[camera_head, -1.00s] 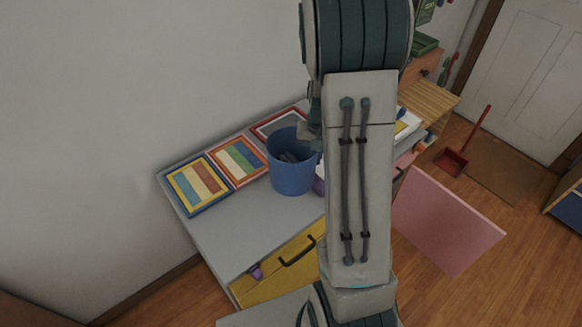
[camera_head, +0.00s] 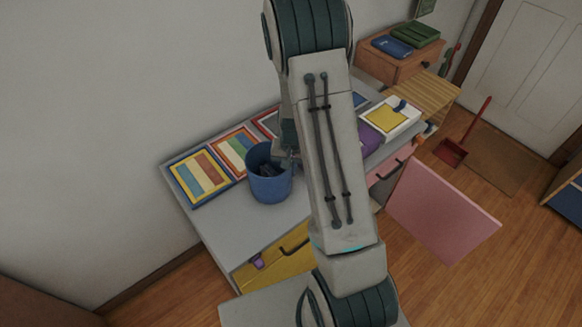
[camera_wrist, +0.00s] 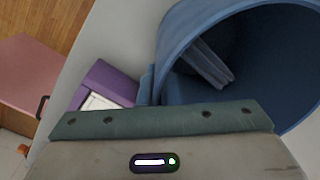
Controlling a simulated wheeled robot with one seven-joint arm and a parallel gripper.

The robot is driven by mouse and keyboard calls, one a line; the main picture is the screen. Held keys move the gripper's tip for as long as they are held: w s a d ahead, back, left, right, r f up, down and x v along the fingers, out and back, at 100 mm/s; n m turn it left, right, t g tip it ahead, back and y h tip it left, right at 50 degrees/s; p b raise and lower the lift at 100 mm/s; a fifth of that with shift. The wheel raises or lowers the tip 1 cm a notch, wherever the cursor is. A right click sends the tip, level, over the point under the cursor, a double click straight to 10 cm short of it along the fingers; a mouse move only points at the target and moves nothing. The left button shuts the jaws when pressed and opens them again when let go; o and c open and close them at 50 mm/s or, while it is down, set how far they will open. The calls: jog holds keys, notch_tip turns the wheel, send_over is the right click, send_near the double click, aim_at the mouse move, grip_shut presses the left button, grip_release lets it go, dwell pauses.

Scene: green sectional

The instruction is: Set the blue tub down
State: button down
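The blue tub (camera_head: 270,189) is upright at the grey desk top (camera_head: 222,222), just left of my arm. I cannot tell whether its base touches the desk. In the wrist view the tub's open mouth (camera_wrist: 285,75) fills the upper right. My gripper (camera_head: 288,158) is at the tub's right rim, mostly hidden behind my arm in the head view. In the wrist view one grey finger shows inside the tub and a bluish piece sits against its outer wall, so the gripper looks shut on the wall.
Striped boards (camera_head: 200,177) lie along the desk's back edge. A purple item (camera_wrist: 105,85) and a white-and-yellow box (camera_head: 388,118) are right of the tub. The yellow drawer (camera_head: 275,262) is below. The desk's front left is clear.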

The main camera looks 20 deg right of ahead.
jog(key=shift+f, duration=0.1)
jog(key=c, duration=2.1)
grip_release()
jog(key=shift+f, duration=0.1)
jog(key=o, duration=0.5)
jog(key=shift+c, duration=0.2)
jog(key=shift+r, duration=0.2)
